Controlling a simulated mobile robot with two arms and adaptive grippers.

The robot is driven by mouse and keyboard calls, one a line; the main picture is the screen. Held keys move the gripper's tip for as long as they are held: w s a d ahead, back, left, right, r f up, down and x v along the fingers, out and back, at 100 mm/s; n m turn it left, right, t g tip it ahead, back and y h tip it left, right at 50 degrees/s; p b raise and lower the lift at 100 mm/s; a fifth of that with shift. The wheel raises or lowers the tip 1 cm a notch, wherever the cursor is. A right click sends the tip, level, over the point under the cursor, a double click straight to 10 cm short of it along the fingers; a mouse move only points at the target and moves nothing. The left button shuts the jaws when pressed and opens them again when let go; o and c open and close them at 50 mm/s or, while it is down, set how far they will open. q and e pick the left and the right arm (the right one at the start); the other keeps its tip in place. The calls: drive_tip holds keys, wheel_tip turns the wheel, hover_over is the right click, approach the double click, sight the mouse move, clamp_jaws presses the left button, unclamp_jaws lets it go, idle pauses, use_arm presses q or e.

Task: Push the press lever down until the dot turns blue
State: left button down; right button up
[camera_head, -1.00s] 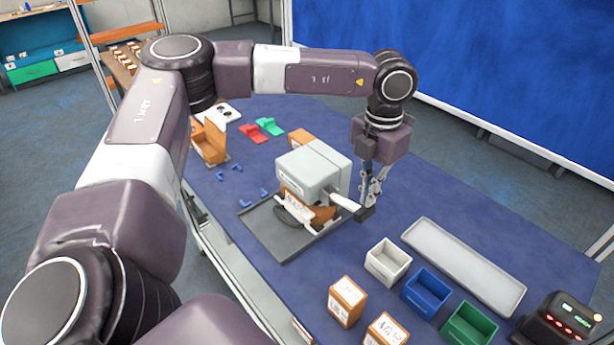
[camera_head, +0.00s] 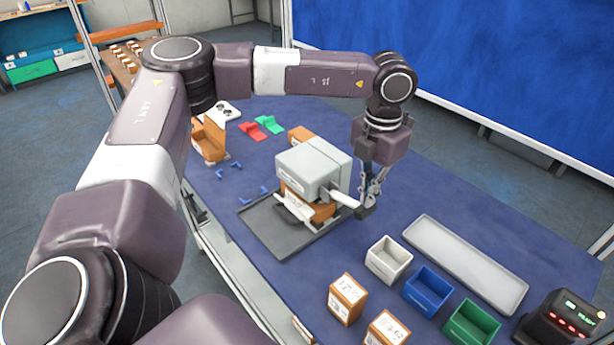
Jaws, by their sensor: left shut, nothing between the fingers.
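The press (camera_head: 312,168) has a light grey head over an orange box (camera_head: 318,211), on a dark grey base plate (camera_head: 270,235) in the middle of the blue table. Its white lever (camera_head: 344,199) sticks out to the right and ends in a dark tip. My left gripper (camera_head: 367,207) is shut, pointing down, at the outer end of the lever. It looks to be touching the lever tip, though the exact contact is hard to tell. I cannot make out a dot on the press. My right gripper is not in view.
White (camera_head: 389,262), blue (camera_head: 427,293) and green (camera_head: 471,325) bins stand to the front right, beside a long grey tray (camera_head: 465,262). Orange boxes (camera_head: 346,300) stand in front. A dark device with a display (camera_head: 563,318) is at the right corner. Red (camera_head: 249,130) and green brackets lie behind.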

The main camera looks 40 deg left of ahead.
use_arm(q)
wheel_tip(320, 180, down, 8)
drive_tip(key=b, duration=0.6)
drive_tip(key=shift+a+f, duration=0.15)
drive_tip(key=shift+f, duration=0.05)
idle(0.8)
wheel_tip(320, 180, up, 15)
drive_tip(key=p, duration=0.8)
drive_tip(key=shift+f, duration=0.15)
idle(0.4)
